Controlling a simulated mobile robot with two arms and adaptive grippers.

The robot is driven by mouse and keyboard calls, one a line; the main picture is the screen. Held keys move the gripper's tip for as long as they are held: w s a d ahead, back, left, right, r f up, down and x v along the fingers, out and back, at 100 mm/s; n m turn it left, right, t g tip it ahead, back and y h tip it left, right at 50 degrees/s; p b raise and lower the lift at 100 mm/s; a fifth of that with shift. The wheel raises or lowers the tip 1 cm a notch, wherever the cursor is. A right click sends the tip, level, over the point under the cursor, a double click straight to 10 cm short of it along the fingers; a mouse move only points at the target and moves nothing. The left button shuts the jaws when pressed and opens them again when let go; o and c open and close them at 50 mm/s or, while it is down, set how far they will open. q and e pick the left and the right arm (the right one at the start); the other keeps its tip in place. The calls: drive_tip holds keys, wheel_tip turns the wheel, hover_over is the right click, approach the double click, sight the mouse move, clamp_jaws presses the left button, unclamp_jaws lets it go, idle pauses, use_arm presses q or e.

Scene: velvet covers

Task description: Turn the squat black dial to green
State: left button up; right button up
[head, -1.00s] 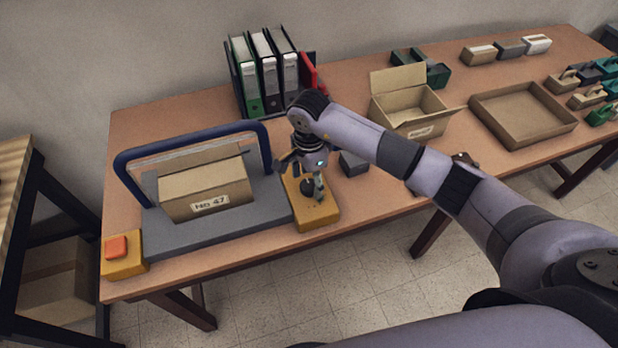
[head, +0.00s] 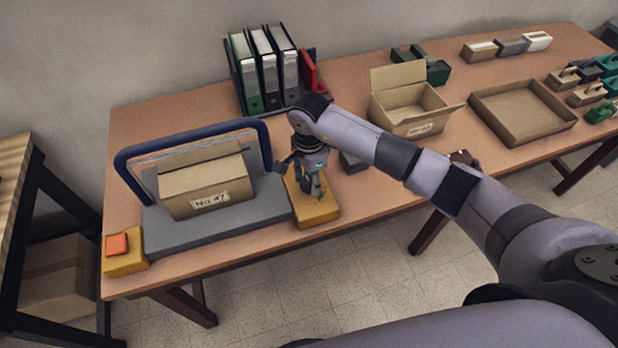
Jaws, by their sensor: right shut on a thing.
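The yellow control block (head: 318,213) sits at the right end of a grey base plate, near the table's front edge. My right gripper (head: 313,190) points down over this block, with its fingers around the place of the black dial. The gripper is shut on the dial, which the fingers now hide almost wholly. My left gripper is not in the head view.
A cardboard box (head: 206,186) labelled No 47 stands on the grey base (head: 215,228) under a blue hoop (head: 190,137). An orange button (head: 117,245) is at front left. Binders (head: 262,70), an open carton (head: 408,105) and a tray (head: 478,98) stand further back.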

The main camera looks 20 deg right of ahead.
drive_tip(key=shift+c, duration=1.2)
